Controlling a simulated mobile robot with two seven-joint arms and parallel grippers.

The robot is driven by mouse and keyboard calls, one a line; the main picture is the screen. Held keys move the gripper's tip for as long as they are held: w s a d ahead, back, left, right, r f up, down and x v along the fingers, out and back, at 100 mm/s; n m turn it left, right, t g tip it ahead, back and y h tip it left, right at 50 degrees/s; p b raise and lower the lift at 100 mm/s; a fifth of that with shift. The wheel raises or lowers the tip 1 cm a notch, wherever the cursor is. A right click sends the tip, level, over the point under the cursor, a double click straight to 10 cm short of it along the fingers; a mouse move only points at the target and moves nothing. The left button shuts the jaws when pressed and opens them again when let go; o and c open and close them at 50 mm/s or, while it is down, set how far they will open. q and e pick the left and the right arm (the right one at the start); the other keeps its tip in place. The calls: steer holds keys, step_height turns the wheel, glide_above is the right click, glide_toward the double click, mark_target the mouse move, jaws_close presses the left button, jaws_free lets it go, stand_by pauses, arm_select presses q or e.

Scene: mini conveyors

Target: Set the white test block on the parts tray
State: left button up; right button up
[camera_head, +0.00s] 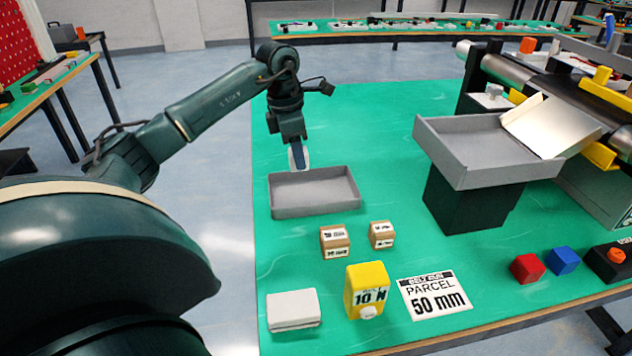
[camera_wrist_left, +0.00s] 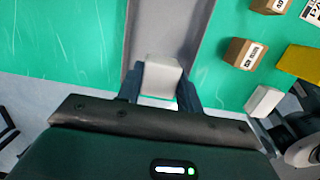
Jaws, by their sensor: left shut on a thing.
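My left gripper (camera_head: 299,158) is at the far edge of the grey parts tray (camera_head: 314,206), pointing down. It is shut on the white test block, which sits between the fingers in the left wrist view (camera_wrist_left: 161,74). In the head view only a pale part of the block shows, partly hidden by the finger. The tray's grey surface also shows beyond the block in the left wrist view (camera_wrist_left: 160,22). I cannot tell whether the block touches the tray. The tray looks empty otherwise. My right gripper is not in view.
Two cardboard cubes (camera_head: 335,240) stand in front of the tray. A yellow 10 N block (camera_head: 367,289), a white box (camera_head: 293,309) and a parcel card (camera_head: 435,294) are nearer. A larger grey bin (camera_head: 463,172) on a black stand is to the right, by a conveyor.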

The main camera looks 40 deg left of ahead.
mark_target(291, 152)
arm_select(q)
steer(key=f, duration=0.4)
steer(key=shift+s+f, duration=0.2)
steer(key=shift+f, duration=1.95)
steer(key=shift+f, duration=0.1)
steer(key=o, duration=1)
steer(key=r, duration=0.4)
steer(key=s+r, duration=0.1)
steer(key=r, duration=0.3)
steer(key=a+r, duration=0.1)
steer(key=r, duration=0.3)
steer(key=shift+s, duration=0.15)
